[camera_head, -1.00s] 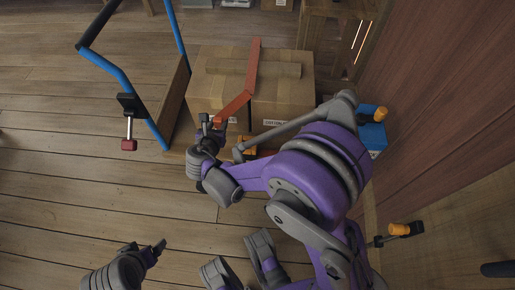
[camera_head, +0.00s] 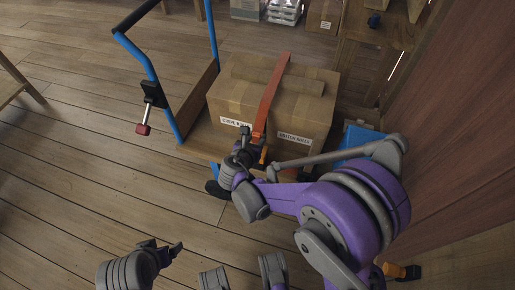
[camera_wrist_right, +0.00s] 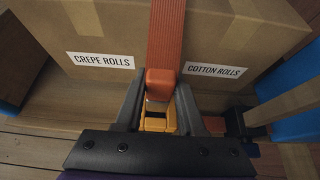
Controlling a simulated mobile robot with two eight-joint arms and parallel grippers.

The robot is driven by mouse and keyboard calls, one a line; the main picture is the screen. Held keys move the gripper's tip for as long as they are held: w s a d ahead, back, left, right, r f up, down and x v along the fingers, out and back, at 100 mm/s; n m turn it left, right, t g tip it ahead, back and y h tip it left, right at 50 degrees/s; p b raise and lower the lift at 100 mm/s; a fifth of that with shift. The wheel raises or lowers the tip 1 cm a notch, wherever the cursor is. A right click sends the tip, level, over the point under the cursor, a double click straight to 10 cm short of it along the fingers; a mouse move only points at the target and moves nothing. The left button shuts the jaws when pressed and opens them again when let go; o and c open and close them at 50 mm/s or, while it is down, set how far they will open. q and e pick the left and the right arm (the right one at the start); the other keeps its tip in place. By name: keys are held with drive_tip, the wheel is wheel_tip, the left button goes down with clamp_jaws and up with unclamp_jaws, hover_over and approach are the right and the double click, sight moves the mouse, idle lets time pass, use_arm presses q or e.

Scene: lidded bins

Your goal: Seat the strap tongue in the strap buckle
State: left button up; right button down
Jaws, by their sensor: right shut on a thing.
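The orange-red strap (camera_head: 272,92) runs over the top of the cardboard boxes and down their front. Its tongue (camera_wrist_right: 160,83), a red-orange block, shows between the fingers of my right gripper (camera_wrist_right: 158,108) in the right wrist view. My right gripper is shut on the tongue. The yellow-orange strap buckle (camera_wrist_right: 155,122) is just below the tongue in that view; I cannot tell whether the tongue has entered it. In the head view my right gripper (camera_head: 254,152) is low at the box front, partly covering tongue and buckle. My left gripper (camera_head: 165,250) is low, away from the strap.
The boxes, labelled crepe rolls (camera_wrist_right: 92,62) and cotton rolls (camera_wrist_right: 222,72), stand on a wooden cart with a blue-framed handle (camera_head: 146,62). A blue bin (camera_head: 358,138) is right of them. A wooden wall closes the right side. The floor at left is largely clear.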

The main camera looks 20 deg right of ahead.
drive_tip(key=shift+f+b, duration=0.6)
drive_tip(key=shift+f, duration=1.7)
drive_tip(key=shift+f, duration=0.15)
drive_tip(key=c, duration=0.5)
unclamp_jaws()
